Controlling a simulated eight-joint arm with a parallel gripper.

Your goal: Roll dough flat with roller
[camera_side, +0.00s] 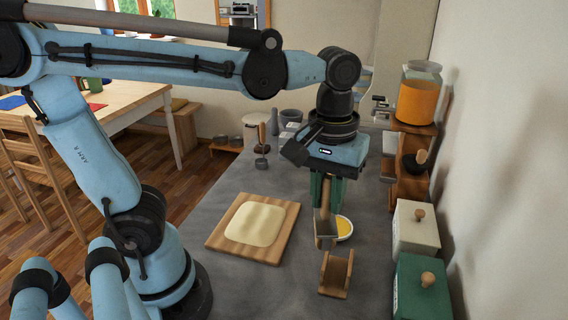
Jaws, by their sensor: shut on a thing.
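The dough (256,223) is a pale, flat, rounded-square sheet on a wooden board (222,232) on the grey counter. My gripper (325,203), with green fingers, is to the right of the board. It is shut on the roller (326,228), which hangs below the fingers with a wooden handle and a greyish lower part. The roller is apart from the dough. It is just above or behind a wooden U-shaped stand (335,273); I cannot tell whether they touch. The fingers hide part of the handle.
A small bowl with yellow contents (343,228) is close behind the roller. A white canister (415,232) and a green canister (422,287) line the right wall. A wooden shelf holds an orange-filled jar (417,98). The counter between board and stand is clear.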

